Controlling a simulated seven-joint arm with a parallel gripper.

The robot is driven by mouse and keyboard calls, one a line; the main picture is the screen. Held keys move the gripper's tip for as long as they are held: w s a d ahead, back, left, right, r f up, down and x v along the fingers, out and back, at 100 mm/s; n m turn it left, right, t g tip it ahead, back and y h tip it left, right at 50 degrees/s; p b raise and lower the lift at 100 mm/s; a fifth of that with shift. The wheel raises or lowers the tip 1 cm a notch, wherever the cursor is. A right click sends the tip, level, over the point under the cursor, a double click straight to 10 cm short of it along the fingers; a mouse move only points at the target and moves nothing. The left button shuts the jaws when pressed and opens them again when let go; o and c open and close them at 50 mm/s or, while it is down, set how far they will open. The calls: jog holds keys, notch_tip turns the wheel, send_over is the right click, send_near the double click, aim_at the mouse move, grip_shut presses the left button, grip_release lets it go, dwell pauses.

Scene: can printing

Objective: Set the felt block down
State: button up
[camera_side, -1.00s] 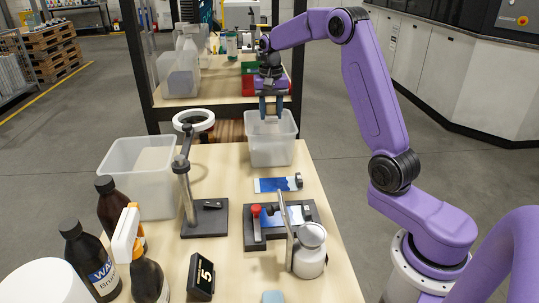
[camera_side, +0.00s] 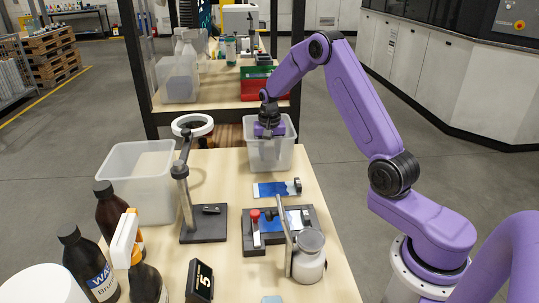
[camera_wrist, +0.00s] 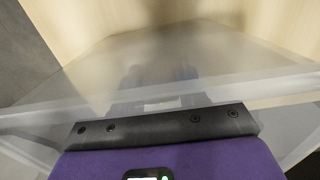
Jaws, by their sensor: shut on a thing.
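My gripper (camera_side: 269,152) is lowered into the translucent bin (camera_side: 285,128) at the far end of the table, with its fingers seen through the wall. In the wrist view the fingers (camera_wrist: 160,88) are blurred behind the bin's rim and wall. A pale strip between them (camera_wrist: 163,104) looks like part of the felt block, held in the jaws. The block's outline and the gap below it to the bin floor cannot be made out.
A larger translucent bin (camera_side: 138,185) stands left. A ring lamp on a stand (camera_side: 203,224), a blue-printed sheet (camera_side: 270,189), a dark fixture (camera_side: 272,243) and a grey-white jar (camera_side: 308,262) stand nearer. A small light-blue block (camera_side: 272,299) lies at the picture's bottom edge.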

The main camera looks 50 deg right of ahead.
jog(key=shift+f, duration=0.3)
jog(key=shift+f, duration=0.15)
jog(key=o, duration=1.1)
